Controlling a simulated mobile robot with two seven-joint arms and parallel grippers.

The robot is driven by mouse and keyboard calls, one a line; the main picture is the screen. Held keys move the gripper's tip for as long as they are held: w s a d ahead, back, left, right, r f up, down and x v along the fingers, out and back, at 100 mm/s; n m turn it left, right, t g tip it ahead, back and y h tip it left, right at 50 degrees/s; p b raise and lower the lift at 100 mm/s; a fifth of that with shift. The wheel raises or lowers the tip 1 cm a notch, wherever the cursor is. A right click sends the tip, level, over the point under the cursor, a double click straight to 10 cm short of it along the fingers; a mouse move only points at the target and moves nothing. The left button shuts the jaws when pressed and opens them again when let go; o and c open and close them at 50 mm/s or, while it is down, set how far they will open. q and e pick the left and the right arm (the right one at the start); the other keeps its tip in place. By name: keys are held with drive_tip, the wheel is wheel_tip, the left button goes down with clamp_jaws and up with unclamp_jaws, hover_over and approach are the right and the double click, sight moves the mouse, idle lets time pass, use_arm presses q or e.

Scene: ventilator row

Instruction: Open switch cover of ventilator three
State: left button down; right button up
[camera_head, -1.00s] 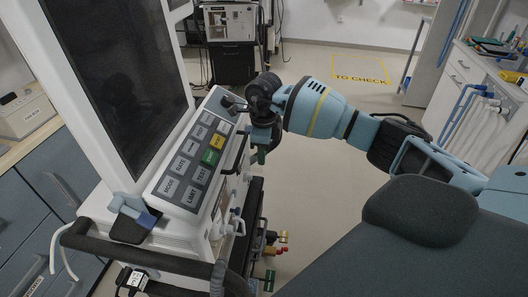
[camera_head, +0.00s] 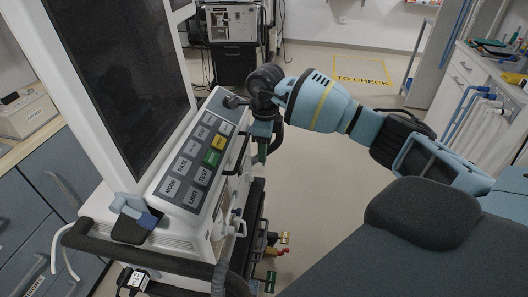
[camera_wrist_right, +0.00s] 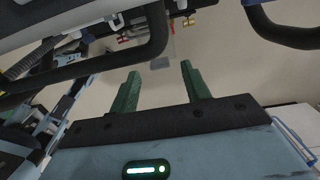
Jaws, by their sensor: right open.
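The ventilator (camera_head: 152,250) in front of me has a tall dark screen (camera_head: 115,80) and a sloped grey key panel (camera_head: 198,160) with labelled keys, one green and one yellow. I cannot tell its number, and I cannot make out a switch cover for certain. My right gripper (camera_head: 262,152) is beside the panel's right edge, with its green fingers pointing down. In the right wrist view the gripper (camera_wrist_right: 160,80) is open, with nothing between its two green fingers. A small pale clear piece (camera_wrist_right: 168,48) shows beyond them.
A black rail (camera_head: 135,255) runs along the ventilator's front. A dark curved bar (camera_wrist_right: 150,45) crosses close to the fingers in the wrist view. Brass and red fittings (camera_head: 276,245) stick out low on the right side. The floor (camera_head: 325,180) to the right is clear.

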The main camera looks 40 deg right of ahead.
drive_tip(key=shift+r, duration=2.7)
drive_tip(key=shift+s+f, duration=0.1)
